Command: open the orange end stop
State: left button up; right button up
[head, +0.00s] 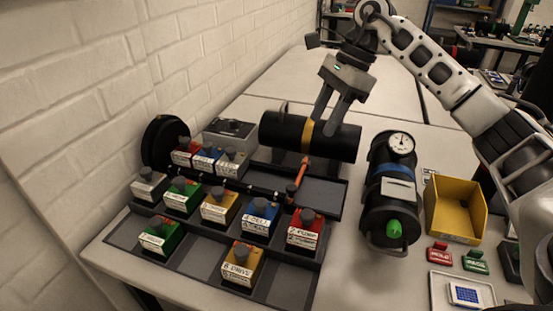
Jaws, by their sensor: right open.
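The orange end stop (299,173) is a slim orange bar that stands tilted at the right part of the black rail, its top leaning right, just in front of the black cylinder. The black cylinder (345,141) with a yellow band lies on its side behind it. My right gripper (324,127) comes down from above, with its two fingers apart at the cylinder near the yellow band. Whether the fingers touch the cylinder cannot be told. The fingertips are above and behind the end stop, apart from it. My left gripper is out of view.
A black tray (192,256) holds several labelled coloured blocks left of and in front of the end stop. A brick wall (75,110) bounds the left.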

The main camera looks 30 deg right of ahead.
send_near(291, 186)
jog(key=p+x, duration=0.1)
jog(key=x, duration=0.6)
jog(key=shift+s+f+p, duration=0.1)
jog(key=shift+f+p, duration=0.25)
jog(key=shift+p, duration=0.05)
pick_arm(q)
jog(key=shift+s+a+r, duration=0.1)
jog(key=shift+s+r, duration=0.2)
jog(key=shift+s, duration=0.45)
pick_arm(e)
grip_shut()
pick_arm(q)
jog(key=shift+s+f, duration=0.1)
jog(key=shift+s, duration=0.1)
pick_arm(e)
jog(key=shift+r, duration=0.1)
